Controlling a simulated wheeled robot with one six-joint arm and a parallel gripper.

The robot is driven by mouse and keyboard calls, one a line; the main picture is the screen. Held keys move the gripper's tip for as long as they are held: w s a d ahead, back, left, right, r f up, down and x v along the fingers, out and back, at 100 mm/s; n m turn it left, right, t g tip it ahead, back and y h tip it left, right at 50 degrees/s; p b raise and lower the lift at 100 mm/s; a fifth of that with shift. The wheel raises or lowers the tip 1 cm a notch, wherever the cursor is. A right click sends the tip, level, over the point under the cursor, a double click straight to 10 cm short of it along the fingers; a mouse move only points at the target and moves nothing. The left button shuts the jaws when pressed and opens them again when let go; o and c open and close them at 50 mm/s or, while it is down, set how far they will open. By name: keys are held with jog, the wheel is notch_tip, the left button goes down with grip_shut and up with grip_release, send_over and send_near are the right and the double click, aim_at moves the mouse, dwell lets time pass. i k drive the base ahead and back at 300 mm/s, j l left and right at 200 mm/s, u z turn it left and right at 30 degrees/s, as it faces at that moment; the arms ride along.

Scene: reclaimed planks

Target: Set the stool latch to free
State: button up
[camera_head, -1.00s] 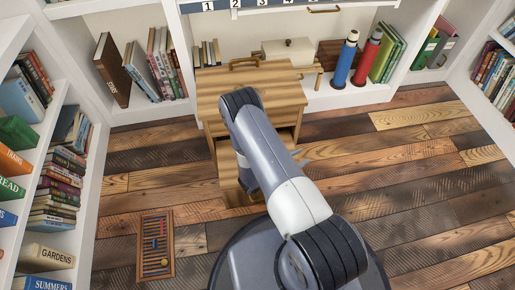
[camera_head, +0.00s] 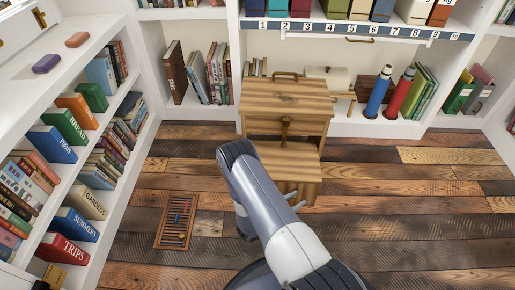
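The wooden step stool (camera_head: 275,95) stands against the back shelves, with a lower step (camera_head: 290,163) in front. A brown upright lever with a knobbed end, apparently the latch (camera_head: 285,132), is on the stool's front just below the top. No latch markings can be read. My arm crosses in front of the stool's lower left and hides part of the lower step. Only small grey parts that seem to belong to my gripper (camera_head: 297,200) show beside the arm, below the lower step; its fingers cannot be made out. The latch is clear of it.
A framed rack of coloured pieces (camera_head: 176,222) lies on the floor at the left. Bookshelves line the left and back. A blue bottle (camera_head: 377,92) and a red bottle (camera_head: 401,94) stand on the back shelf. The floor right of the stool is clear.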

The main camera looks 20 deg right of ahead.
aim_at(285, 122)
jog(key=l+u, duration=0.1)
jog(key=u, duration=0.3)
jog(key=l+u, duration=0.15)
jog(key=u, duration=0.3)
jog(key=l+u, duration=0.15)
jog(key=u, duration=0.25)
jog(key=l+u, duration=0.15)
jog(key=u, duration=0.3)
jog(key=k+l, duration=0.1)
jog(key=l, duration=0.35)
jog(key=k+l, duration=0.1)
jog(key=l, duration=0.35)
jog(key=k+l, duration=0.1)
jog(key=l, duration=0.35)
jog(key=k+l+u, duration=0.1)
jog(key=l, duration=0.4)
